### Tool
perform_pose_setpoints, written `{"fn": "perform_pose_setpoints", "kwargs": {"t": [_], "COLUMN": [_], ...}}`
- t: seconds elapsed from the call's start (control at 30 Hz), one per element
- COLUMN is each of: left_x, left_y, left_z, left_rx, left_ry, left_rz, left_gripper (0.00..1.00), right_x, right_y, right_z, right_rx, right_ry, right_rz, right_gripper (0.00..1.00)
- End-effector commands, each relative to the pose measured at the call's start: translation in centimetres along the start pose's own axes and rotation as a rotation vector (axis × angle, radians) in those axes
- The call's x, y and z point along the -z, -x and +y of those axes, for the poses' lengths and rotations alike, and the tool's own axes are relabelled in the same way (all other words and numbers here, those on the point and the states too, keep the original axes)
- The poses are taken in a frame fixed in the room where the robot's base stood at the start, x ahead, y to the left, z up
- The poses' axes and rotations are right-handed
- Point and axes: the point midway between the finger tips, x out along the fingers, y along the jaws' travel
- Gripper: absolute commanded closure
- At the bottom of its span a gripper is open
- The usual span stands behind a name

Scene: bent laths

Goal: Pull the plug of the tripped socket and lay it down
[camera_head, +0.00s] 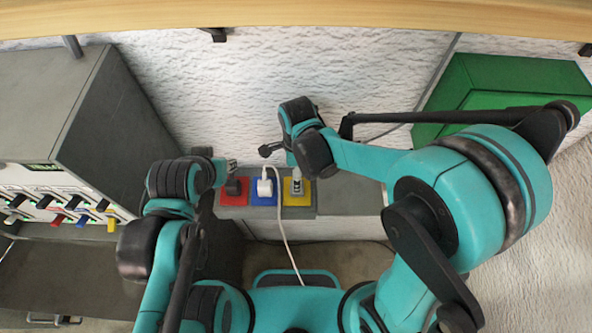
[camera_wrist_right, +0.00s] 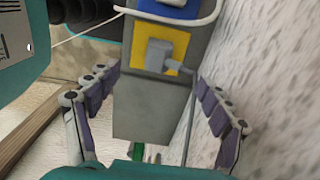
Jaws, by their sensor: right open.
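A grey socket strip (camera_head: 240,212) carries a red socket (camera_head: 232,199), a blue socket (camera_head: 263,200) and a yellow socket (camera_head: 304,199). A dark plug (camera_head: 234,186) sits in the red one, a white plug (camera_head: 264,186) with a white cable in the blue one, and a grey plug (camera_head: 296,184) in the yellow one. In the right wrist view my right gripper (camera_wrist_right: 156,82) is open, its fingers on either side of the strip and the grey plug (camera_wrist_right: 160,53), apart from the plug. My left gripper (camera_head: 230,166) is near the red socket; its jaw state is unclear.
A grey cabinet stands at left with a switch panel (camera_head: 60,206) of several coloured levers; which one is tripped is too small to tell. A green box (camera_head: 480,85) is at right. A bare grey surface (camera_head: 348,199) lies right of the sockets.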

Motion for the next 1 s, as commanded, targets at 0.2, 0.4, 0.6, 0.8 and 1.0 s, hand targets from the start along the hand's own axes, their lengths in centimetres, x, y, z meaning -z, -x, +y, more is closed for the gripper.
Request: {"fn": "perform_pose_setpoints", "kwargs": {"t": [0.2,0.4,0.6,0.8,1.0], "left_x": [-0.1,-0.2,-0.8,-2.0,-3.6], "left_y": [-0.1,-0.3,-1.2,-2.8,-5.0], "left_z": [0.0,0.0,0.0,0.0,0.0], "left_rx": [0.0,0.0,0.0,0.0,0.0], "left_ry": [0.0,0.0,0.0,0.0,0.0], "left_rz": [0.0,0.0,0.0,0.0,0.0], "left_gripper": [0.68,0.68,0.68,0.68,0.68], "right_x": [0.0,0.0,0.0,0.0,0.0], "right_y": [-0.1,-0.4,-1.9,-4.6,-7.6], "right_z": [0.0,0.0,0.0,0.0,0.0], "right_rx": [-0.001,0.0,0.0,0.0,0.0], "right_ry": [-0.004,-0.004,-0.003,-0.003,-0.003], "right_rz": [0.0,0.0,0.0,0.0,0.0], "right_gripper": [0.2,0.2,0.2,0.2,0.2]}}
